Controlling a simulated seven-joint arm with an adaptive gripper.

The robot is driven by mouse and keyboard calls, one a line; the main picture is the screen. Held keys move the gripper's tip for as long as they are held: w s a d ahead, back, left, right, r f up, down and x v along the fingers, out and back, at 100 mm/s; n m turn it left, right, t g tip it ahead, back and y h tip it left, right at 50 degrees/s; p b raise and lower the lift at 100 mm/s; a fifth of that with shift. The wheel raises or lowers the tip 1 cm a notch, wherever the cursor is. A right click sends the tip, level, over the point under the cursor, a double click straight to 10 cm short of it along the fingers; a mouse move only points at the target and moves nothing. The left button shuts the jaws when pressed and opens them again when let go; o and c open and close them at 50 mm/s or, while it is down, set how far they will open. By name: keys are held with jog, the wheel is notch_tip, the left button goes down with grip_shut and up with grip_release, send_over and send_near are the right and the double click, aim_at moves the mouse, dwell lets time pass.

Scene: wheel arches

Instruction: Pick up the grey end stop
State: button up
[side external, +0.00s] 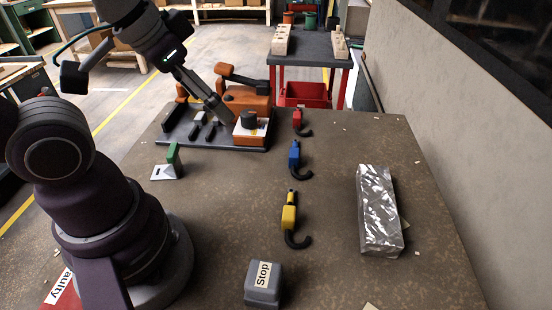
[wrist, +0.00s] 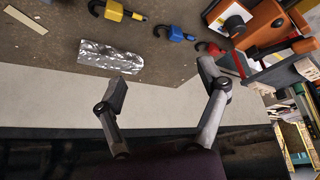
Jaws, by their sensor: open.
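The grey end stop (side external: 264,284), a block with a white "Stop" label, sits on the brown table at the near edge of the side external view. I do not make it out in the wrist view. My gripper (side external: 219,112) is at the far side of the table, by the orange machine and well away from the end stop. In the wrist view my gripper (wrist: 164,78) has its two fingers wide apart with nothing between them.
Yellow (side external: 289,218), blue (side external: 294,156) and red (side external: 297,120) hooked tools stand in a row beyond the end stop. A foil-wrapped block (side external: 379,210) lies to the right. The orange machine (side external: 248,100) stands on a dark base. Bare table surrounds the end stop.

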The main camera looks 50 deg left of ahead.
jog(key=shift+o, duration=0.2)
jog(key=n+g+h, duration=0.1)
jog(key=n+g, duration=0.6)
jog(key=n, duration=0.1)
send_near(263, 287)
jog(key=shift+a+f, duration=0.85)
jog(key=shift+f, duration=0.35)
jog(key=f, duration=0.3)
jog(key=d+f, duration=0.1)
jog(key=f, duration=0.6)
jog(key=shift+s+d+f, duration=0.25)
jog(key=shift+d, duration=0.05)
jog(key=shift+c, duration=0.3)
jog(key=c, duration=1.2)
